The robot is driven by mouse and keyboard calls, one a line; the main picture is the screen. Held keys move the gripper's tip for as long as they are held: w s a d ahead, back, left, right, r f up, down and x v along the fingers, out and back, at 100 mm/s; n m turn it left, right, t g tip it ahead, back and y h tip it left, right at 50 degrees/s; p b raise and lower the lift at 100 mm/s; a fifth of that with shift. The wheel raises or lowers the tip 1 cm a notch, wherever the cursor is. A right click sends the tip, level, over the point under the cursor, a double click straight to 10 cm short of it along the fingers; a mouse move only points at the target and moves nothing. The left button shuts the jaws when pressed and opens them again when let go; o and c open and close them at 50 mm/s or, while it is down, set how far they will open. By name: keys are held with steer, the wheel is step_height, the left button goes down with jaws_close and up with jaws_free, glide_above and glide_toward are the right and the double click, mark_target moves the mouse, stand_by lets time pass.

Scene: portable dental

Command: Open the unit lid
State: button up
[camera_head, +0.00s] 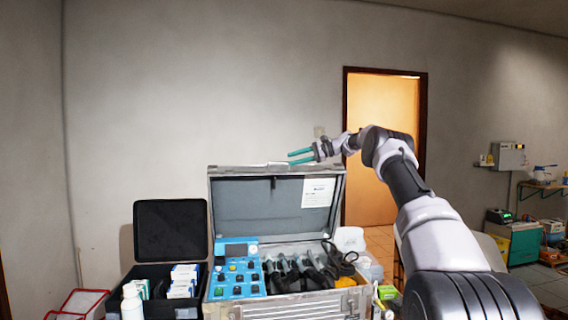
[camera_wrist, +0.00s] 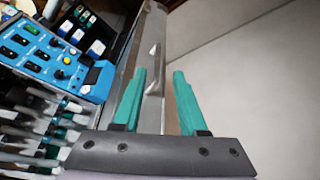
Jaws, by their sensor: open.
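The unit is a silver metal case (camera_head: 285,309) with its lid (camera_head: 262,207) standing upright, so the grey inside and a white label show. My gripper (camera_head: 289,157) is just above the top edge of the lid, near its middle-right, with teal fingers pointing left. In the wrist view my gripper (camera_wrist: 160,75) is open. Nothing is held between the fingers.
Inside the case are a blue control panel (camera_head: 236,273) and several dark handpieces (camera_head: 298,272). A black open case (camera_head: 171,232) with boxes stands at the left, beside a white bottle (camera_head: 132,303). Clear containers (camera_head: 368,266) stand at the right.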

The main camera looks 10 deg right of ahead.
mark_target(305, 172)
steer(key=shift+v, duration=2.1)
steer(key=shift+a, duration=0.1)
steer(key=c, duration=0.4)
steer(key=a+m, duration=0.1)
steer(key=a, duration=0.1)
steer(key=s+a+f+m+y, duration=0.1)
steer(key=a, duration=0.1)
steer(key=s+a+m+y, duration=0.1)
steer(key=a, duration=0.1)
steer(key=shift+f+m+g, duration=0.25)
steer(key=shift+m+g, duration=0.15)
jaws_close()
steer(key=s+a+f+m+t+h, duration=0.1)
steer(key=s+a+f+m+t, duration=0.45)
steer(key=m, duration=0.75)
steer(key=s+a+f+m+t, duration=0.4)
steer(key=s+f+m+t, duration=0.15)
steer(key=m, duration=0.75)
steer(key=w+d+x, duration=0.2)
steer(key=x, duration=1)
steer(key=shift+w+r, duration=0.2)
steer(key=shift+w, duration=0.05)
